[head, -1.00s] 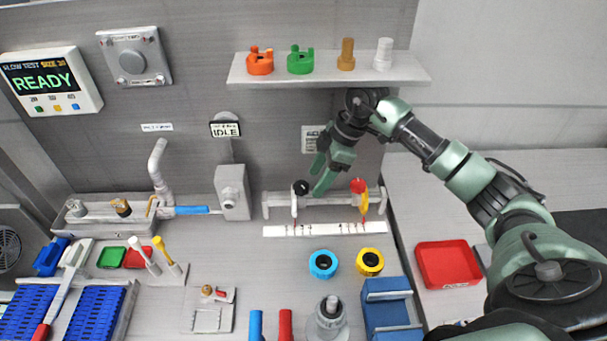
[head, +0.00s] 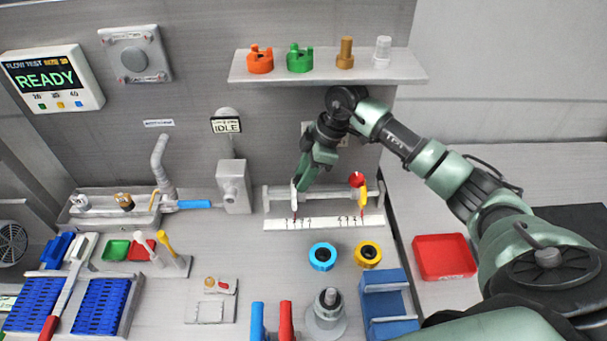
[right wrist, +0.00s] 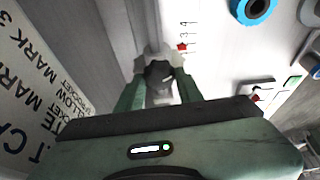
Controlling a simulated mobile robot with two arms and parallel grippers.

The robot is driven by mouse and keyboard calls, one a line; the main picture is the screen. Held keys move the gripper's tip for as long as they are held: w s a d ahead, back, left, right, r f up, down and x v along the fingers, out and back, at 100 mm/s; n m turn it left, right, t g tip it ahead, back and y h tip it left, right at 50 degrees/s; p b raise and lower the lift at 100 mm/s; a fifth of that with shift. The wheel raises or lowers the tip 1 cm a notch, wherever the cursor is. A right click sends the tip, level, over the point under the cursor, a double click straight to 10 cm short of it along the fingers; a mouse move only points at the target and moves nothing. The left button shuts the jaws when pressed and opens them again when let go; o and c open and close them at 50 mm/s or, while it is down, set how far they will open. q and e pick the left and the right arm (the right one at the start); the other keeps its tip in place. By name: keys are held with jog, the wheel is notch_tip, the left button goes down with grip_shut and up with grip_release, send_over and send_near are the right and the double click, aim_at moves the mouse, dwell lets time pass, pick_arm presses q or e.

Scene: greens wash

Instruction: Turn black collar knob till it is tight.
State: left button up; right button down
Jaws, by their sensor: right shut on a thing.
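The black collar knob (right wrist: 160,73) sits between the fingers of my right gripper (right wrist: 158,88) in the right wrist view. In the head view my right gripper (head: 301,184) reaches down from the right onto the knob and hides it. The gripper is shut on the knob. The white collar (head: 294,200) under it stands on a grey rail (head: 325,194), at the left end of a numbered white scale strip (head: 325,223). The knob's tightness cannot be seen. My left gripper is not in view.
A red knob (head: 357,179) on a yellow collar (head: 363,197) stands at the rail's right end. A grey shelf (head: 330,75) with several fittings is above. A blue ring (head: 323,257) and a yellow ring (head: 368,255) lie in front of the scale.

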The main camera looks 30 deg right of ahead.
jog(key=shift+n+g, duration=0.3)
jog(key=shift+n, duration=0.4)
jog(key=c, duration=0.9)
grip_release()
